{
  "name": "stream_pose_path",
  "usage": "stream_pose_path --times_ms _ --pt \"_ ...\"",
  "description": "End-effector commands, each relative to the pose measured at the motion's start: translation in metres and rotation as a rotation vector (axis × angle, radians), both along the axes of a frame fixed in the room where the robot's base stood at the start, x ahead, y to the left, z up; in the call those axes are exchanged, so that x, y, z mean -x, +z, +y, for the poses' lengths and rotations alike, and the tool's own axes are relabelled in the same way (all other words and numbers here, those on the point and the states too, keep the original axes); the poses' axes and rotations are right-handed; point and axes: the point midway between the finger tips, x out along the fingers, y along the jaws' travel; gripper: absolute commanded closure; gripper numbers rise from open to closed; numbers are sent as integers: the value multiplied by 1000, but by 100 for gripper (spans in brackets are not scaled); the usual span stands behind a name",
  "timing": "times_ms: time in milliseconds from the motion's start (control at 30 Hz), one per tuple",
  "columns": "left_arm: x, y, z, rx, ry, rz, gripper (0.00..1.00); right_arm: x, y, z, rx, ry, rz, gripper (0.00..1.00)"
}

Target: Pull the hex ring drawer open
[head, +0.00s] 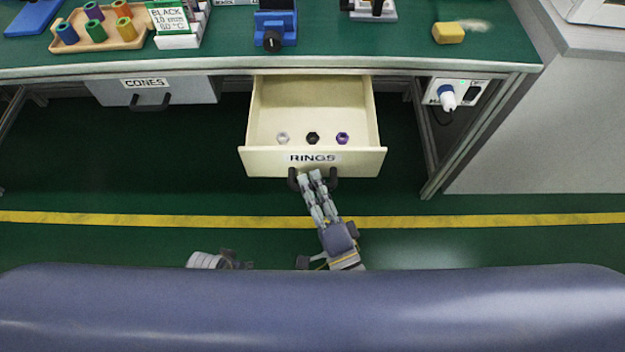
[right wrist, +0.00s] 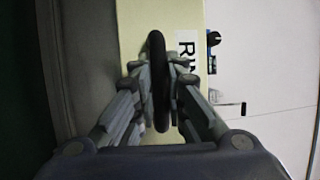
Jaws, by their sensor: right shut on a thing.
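The drawer labelled RINGS (head: 258,163) is cream coloured and stands well out from under the bench in the head view. Inside it, near its front wall, lie three hex rings: a clear or silver one (head: 282,138), a black one (head: 313,138) and a purple one (head: 342,138). My right gripper (head: 312,175) is shut on the drawer's black handle (head: 333,180). In the right wrist view the handle (right wrist: 158,75) runs between the two fingers. Part of my left arm (head: 207,260) shows low in the head view, but its fingertips are not clear.
A closed grey drawer labelled CONES (head: 185,90) is under the bench (head: 400,50) at left. A socket box with a plug (head: 447,97) and a bench leg (head: 465,140) are on the right. The bench holds a tray of spools (head: 130,43), a blue device (head: 275,25) and a yellow block (head: 448,33).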

Motion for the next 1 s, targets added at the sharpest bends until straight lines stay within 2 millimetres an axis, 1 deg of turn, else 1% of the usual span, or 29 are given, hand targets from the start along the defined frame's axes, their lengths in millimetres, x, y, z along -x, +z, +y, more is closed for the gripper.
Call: stream_pose_path --times_ms 133,167,200,233,533,667,767,1000 --pt "0 0 0 0 0 0 60 0 -1 0 1 0 2 100" --pt "0 0 0 0 0 0 60 0 -1 0 1 1 2 81" --pt "0 0 0 0 0 0 60 0 -1 0 1 1 2 72" --pt "0 0 0 0 0 0 60 0 -1 0 1 0 2 67" --pt "0 0 0 0 1 -1 60 0 0 0 0 0 1 67" --pt "-1 0 0 1 1 -2 60 6 -2 -3 2 1 2 67" --pt "-1 0 0 0 1 -1 60 20 -5 -8 3 1 4 67" --pt "0 0 0 0 1 -1 60 67 -14 -28 3 3 6 67"
